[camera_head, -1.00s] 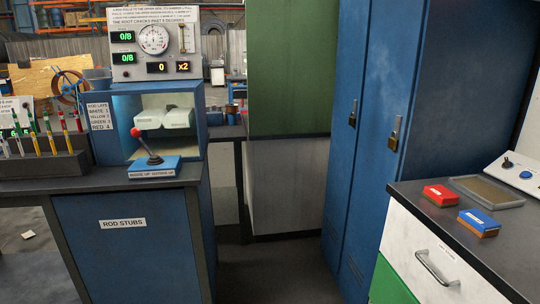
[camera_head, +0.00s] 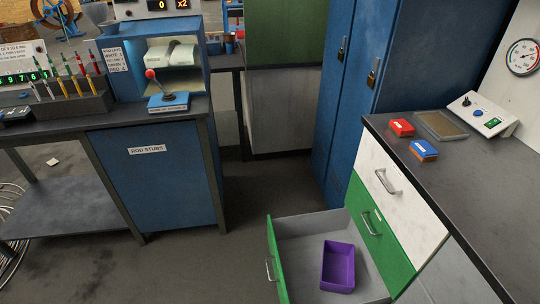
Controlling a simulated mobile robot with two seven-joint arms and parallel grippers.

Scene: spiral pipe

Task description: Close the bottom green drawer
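The bottom green drawer (camera_head: 274,262) is pulled open at the lower right of the head view. Its green front faces left and carries a metal handle (camera_head: 270,269). The grey inside shows, and a purple bin (camera_head: 338,267) sits in it. Above it, a second green drawer front (camera_head: 376,232) with a handle is shut, and a white drawer front (camera_head: 391,190) on top is shut too. Neither of my grippers is in view.
A dark countertop (camera_head: 458,185) above the drawers holds a red box (camera_head: 401,127), a blue box (camera_head: 423,149) and a control panel (camera_head: 481,114). Blue lockers (camera_head: 347,112) stand behind. A blue bench cabinet (camera_head: 160,185) stands left. The floor (camera_head: 212,262) between is clear.

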